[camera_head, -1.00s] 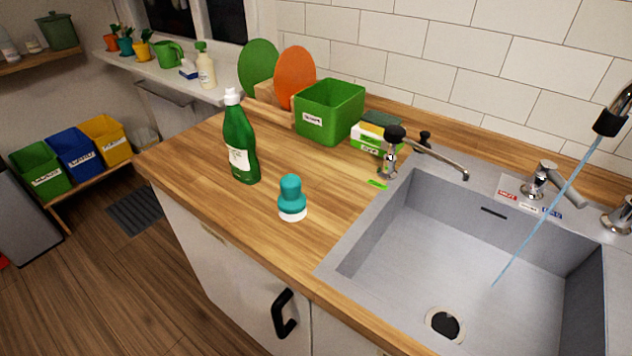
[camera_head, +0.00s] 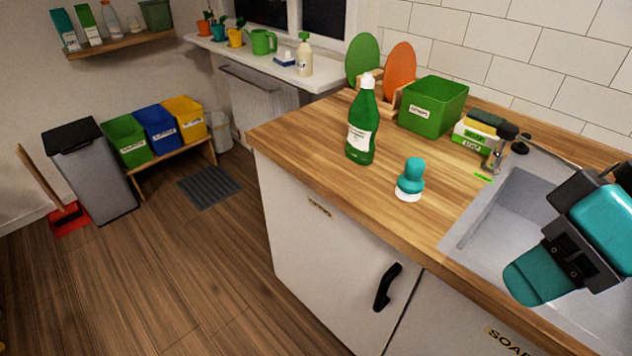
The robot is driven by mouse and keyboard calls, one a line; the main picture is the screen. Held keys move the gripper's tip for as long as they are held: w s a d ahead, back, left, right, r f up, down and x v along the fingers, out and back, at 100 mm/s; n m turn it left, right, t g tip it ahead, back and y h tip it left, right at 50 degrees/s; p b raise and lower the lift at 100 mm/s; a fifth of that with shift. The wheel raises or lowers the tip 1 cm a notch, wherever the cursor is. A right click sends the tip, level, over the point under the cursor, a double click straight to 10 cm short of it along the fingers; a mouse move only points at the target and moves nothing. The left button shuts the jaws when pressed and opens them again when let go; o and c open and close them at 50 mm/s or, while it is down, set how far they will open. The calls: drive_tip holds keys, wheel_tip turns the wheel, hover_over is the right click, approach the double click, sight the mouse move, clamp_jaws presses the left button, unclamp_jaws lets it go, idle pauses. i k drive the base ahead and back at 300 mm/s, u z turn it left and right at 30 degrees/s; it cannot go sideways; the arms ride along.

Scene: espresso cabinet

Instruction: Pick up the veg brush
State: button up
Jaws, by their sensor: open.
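The veg brush (camera_head: 410,182) has a rounded teal handle and a white base. It stands upright on the wooden worktop (camera_head: 330,180), near its front edge. My gripper (camera_head: 555,262), dark grey with teal parts, is at the right of the view, over the sink area. It is right of the brush and clearly apart from it. It is open, and I see nothing held in it.
A green bottle (camera_head: 362,128) stands left of the brush. A green box (camera_head: 433,106) and a sponge pack (camera_head: 478,133) are behind it. The sink (camera_head: 490,215) is to the right, partly hidden by my gripper. The worktop directly around the brush is clear.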

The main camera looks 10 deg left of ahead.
sight(409, 184)
drive_tip(key=u, duration=0.15)
drive_tip(key=k, duration=0.95)
drive_tip(key=u, duration=1.1)
drive_tip(key=i, duration=1.7)
drive_tip(key=z, duration=0.7)
